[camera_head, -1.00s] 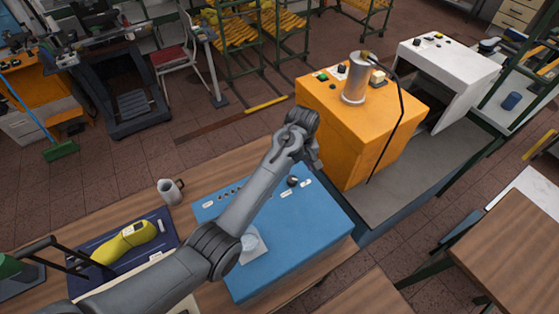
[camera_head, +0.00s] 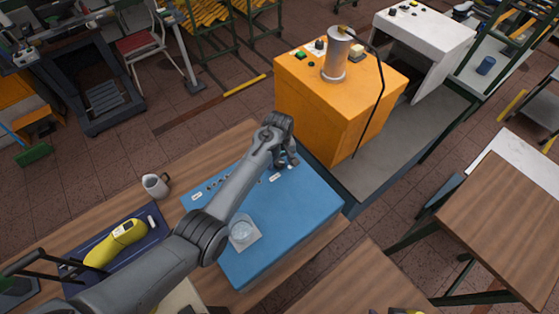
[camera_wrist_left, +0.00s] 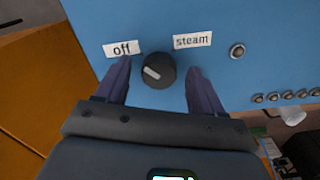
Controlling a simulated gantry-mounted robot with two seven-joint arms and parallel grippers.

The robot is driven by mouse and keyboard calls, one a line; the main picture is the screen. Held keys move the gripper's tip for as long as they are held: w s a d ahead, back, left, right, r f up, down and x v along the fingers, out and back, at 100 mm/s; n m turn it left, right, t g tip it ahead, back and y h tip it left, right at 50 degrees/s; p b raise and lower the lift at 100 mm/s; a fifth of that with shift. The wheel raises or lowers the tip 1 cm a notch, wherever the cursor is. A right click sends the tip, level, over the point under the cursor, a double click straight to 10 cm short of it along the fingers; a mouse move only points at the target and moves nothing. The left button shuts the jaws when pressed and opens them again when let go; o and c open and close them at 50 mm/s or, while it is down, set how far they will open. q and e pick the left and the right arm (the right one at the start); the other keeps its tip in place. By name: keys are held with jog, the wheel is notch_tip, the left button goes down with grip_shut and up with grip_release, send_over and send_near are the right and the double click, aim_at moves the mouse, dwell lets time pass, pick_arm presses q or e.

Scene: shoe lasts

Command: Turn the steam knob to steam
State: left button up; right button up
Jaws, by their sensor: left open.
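The steam knob (camera_wrist_left: 158,71) is a round black dial with a white pointer bar on the blue box, in the left wrist view. Its bar lies on the left part of the dial, pointing left and slightly up, on the side of the "off" label (camera_wrist_left: 122,48). The "steam" label (camera_wrist_left: 192,40) is up and right of the knob. My left gripper (camera_wrist_left: 160,68) is open, with one finger on each side of the knob and a gap on both sides. In the head view my left gripper (camera_head: 288,160) is over the far right end of the blue box (camera_head: 300,225) and hides the knob.
A small round button (camera_wrist_left: 237,50) and a row of small buttons sit right of the knob. A mug (camera_head: 155,185) and a yellow shoe last (camera_head: 115,242) are on the wooden table. A tall orange machine (camera_head: 335,110) stands just beyond the gripper.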

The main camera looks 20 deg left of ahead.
pick_arm(q)
jog(key=shift+f, duration=0.4)
jog(key=c, duration=1.1)
jog(key=shift+o, duration=0.2)
